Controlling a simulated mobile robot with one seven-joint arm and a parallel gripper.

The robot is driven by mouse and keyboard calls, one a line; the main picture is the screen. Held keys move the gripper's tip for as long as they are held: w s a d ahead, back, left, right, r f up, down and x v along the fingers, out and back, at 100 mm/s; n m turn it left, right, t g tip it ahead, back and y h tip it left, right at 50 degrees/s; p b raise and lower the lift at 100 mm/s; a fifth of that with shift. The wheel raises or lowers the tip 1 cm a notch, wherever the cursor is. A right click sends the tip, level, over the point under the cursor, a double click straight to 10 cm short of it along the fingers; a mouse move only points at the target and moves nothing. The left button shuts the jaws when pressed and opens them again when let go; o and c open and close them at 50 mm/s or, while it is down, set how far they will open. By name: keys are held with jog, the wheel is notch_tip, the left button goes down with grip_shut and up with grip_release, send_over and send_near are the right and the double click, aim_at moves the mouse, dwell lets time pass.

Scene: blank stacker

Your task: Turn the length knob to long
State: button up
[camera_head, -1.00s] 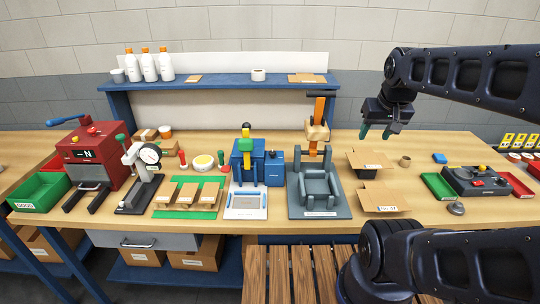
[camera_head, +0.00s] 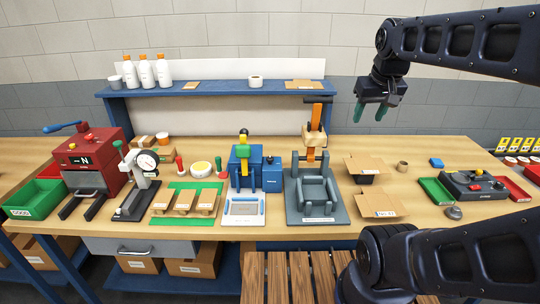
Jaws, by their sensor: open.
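My gripper (camera_head: 370,113) is open and empty. Its two green fingertips point down, high above the right part of the bench and apart from everything on it. No knob is readable as the length knob at this size. The blue machine (camera_head: 242,164) in the middle of the bench carries green and yellow parts on top. The red machine (camera_head: 88,158) at the left has a dark label panel and a red knob on top. The grey control box (camera_head: 474,186) at the right has small red parts on top.
A grey fixture with an orange handle (camera_head: 317,200) stands right of the blue machine. Cardboard trays (camera_head: 380,204) lie beside it. A dial gauge stand (camera_head: 139,185) is at the left. A blue shelf (camera_head: 210,89) holds white bottles (camera_head: 146,72).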

jog(key=w+a+r+n+g, duration=0.2)
jog(key=w+a+n, duration=0.4)
jog(key=w+a, duration=0.5)
jog(key=n+g, duration=0.2)
jog(key=n, duration=0.4)
send_over(270, 158)
notch_tip(270, 158, down, 4)
notch_tip(270, 158, down, 23)
jog(key=shift+w+r, duration=0.1)
jog(key=c, duration=1)
